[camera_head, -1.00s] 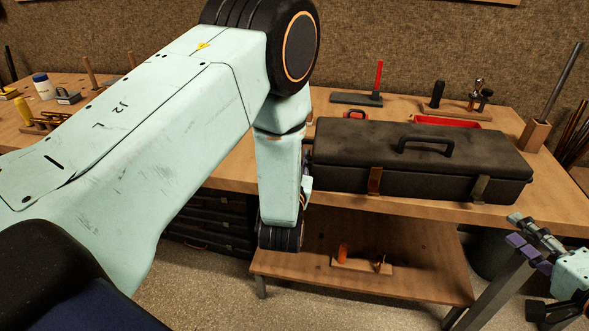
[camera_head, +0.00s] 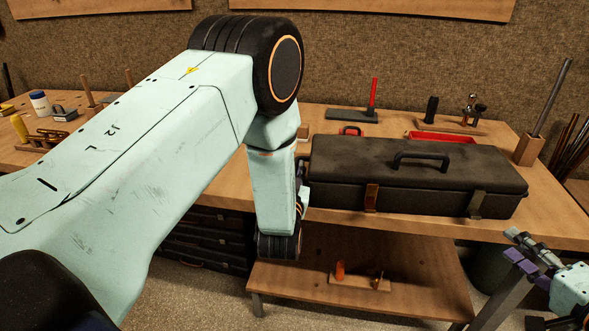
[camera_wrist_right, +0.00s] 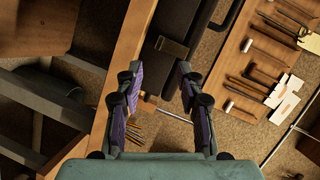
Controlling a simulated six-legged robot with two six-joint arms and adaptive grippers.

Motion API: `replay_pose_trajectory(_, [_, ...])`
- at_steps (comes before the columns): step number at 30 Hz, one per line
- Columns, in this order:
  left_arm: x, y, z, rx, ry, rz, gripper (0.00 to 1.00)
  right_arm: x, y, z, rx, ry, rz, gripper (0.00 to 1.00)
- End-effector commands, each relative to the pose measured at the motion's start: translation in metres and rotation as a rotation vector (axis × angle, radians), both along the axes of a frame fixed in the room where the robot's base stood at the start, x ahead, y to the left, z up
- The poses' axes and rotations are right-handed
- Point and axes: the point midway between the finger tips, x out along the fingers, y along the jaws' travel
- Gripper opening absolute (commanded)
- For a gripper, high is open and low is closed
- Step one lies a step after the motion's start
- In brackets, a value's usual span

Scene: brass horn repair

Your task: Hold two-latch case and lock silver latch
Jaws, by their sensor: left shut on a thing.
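The black two-latch case (camera_head: 420,180) lies closed on the workbench, handle on top. Its copper-coloured latch (camera_head: 371,197) is on the front, left of centre. The silver latch (camera_head: 476,204) hangs at the front right; whether it is locked I cannot tell. The wrist view also shows the silver latch (camera_wrist_right: 172,47) on the case (camera_wrist_right: 187,24), ahead of my right gripper (camera_wrist_right: 160,76). That gripper is open and empty, and in the head view it is below right of the case (camera_head: 518,247). My left gripper (camera_head: 303,187), mostly hidden by my arm, is shut at the case's left end.
The workbench (camera_head: 545,226) has a front edge just before the case. A lower shelf (camera_head: 420,290) holds a small rack (camera_head: 358,281). The wrist view shows several tools at right.

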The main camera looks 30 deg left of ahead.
Motion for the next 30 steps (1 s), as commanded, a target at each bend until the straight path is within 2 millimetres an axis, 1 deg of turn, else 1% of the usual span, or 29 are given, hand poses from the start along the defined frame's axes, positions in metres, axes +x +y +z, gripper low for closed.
replay_pose_trajectory(13, [0.0,0.0,0.0,0.0,0.001,-0.001,0.0,0.0,0.0,0.0,0.0,0.0,0.0,0.38])
replay_pose_trajectory(14, [0.0,0.0,0.0,0.0,0.001,-0.001,0.0,0.0,0.0,0.0,0.0,0.0,0.0,0.36])
replay_pose_trajectory(23, [0.0,0.0,0.0,0.0,0.001,-0.001,0.0,-0.001,0.0,-0.002,0.0,0.004,0.001,0.11])
replay_pose_trajectory(25, [0.0,0.0,0.0,0.0,0.001,-0.001,0.0,-0.005,0.003,-0.011,-0.004,0.022,0.007,0.05])
replay_pose_trajectory(26, [0.0,0.0,0.0,0.0,0.001,-0.001,0.0,-0.009,0.006,-0.018,-0.01,0.035,0.016,0.02])
replay_pose_trajectory(27, [0.0,0.0,0.0,0.0,0.001,-0.001,0.0,-0.014,0.011,-0.03,-0.018,0.055,0.029,0.0])
replay_pose_trajectory(28, [0.0,0.0,0.0,0.0,0.001,-0.001,0.0,-0.019,0.016,-0.04,-0.024,0.07,0.04,0.0])
replay_pose_trajectory(30, [0.0,0.0,0.0,0.0,0.001,-0.001,0.0,-0.023,0.022,-0.047,-0.089,0.014,0.073,0.0])
